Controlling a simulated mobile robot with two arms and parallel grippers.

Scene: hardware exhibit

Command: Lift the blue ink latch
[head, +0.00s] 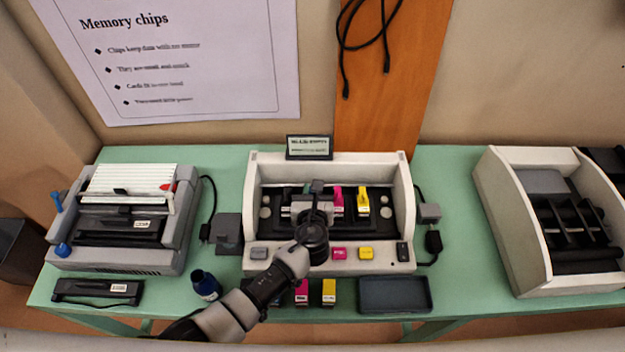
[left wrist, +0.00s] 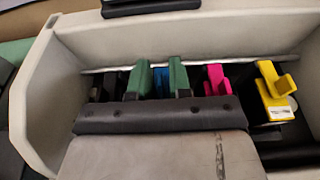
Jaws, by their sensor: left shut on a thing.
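The blue ink latch (left wrist: 161,83) shows in the left wrist view as a narrow blue strip between the two green fingers of my left gripper (left wrist: 160,72). The gripper is closed on it. Most of the latch is hidden by the fingers and gripper body. In the head view my left gripper (head: 317,187) reaches into the white open printer (head: 404,190), and the blue latch is hidden behind it. A magenta latch (left wrist: 215,80) and a yellow latch (left wrist: 276,82) stand to the right of it. My right gripper is not in view.
A grey and white machine (head: 60,225) stands at the left and another open white machine (head: 510,220) at the right. A dark ink bottle (head: 206,285), a yellow-labelled cartridge (head: 329,291) and a dark tray (head: 394,293) lie along the green table's front edge.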

